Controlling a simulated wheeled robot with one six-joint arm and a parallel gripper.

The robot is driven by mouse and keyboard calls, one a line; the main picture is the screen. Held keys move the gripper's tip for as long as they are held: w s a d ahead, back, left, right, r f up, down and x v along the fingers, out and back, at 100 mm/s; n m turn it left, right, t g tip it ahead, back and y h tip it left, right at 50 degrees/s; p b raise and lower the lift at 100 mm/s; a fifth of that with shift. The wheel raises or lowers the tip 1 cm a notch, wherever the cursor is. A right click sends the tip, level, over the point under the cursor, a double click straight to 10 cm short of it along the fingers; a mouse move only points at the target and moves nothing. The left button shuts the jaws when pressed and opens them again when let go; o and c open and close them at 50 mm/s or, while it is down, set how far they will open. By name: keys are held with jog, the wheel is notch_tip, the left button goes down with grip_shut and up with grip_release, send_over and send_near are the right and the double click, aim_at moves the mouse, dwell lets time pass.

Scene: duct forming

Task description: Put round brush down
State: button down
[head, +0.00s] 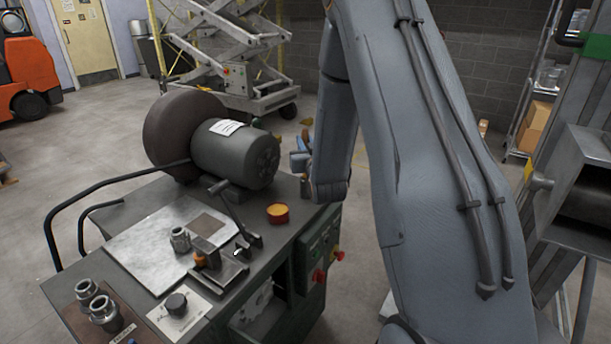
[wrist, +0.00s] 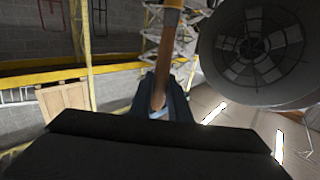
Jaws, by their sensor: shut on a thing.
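My gripper (wrist: 168,100) shows blue fingers in the wrist view. They are shut on the round brush (wrist: 172,50), seen as a slim wooden handle with an orange part at the top edge of the picture. The brush's bristles cannot be made out. In the head view my gripper (head: 301,158) is mostly hidden behind my arm, just right of the grey motor (head: 235,155) and above the bench's far right side. The brush is hardly visible there. The dark bench (head: 150,195) carries the motor and a metal plate (head: 150,245).
An orange-yellow round piece (head: 278,213) sits near the bench's right edge. A clamp (head: 225,268), a metal fitting (head: 180,239) and two more fittings (head: 97,301) stand in front. A curved black rail (head: 85,200) edges the left. The bench's back left corner looks clear.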

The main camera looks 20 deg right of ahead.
jog(key=shift+d+f+p, duration=0.1)
jog(key=shift+f+p, duration=0.55)
jog(key=shift+f, duration=2.95)
jog(key=shift+f, duration=0.15)
jog(key=c, duration=1.7)
grip_release()
jog(key=shift+o, duration=0.2)
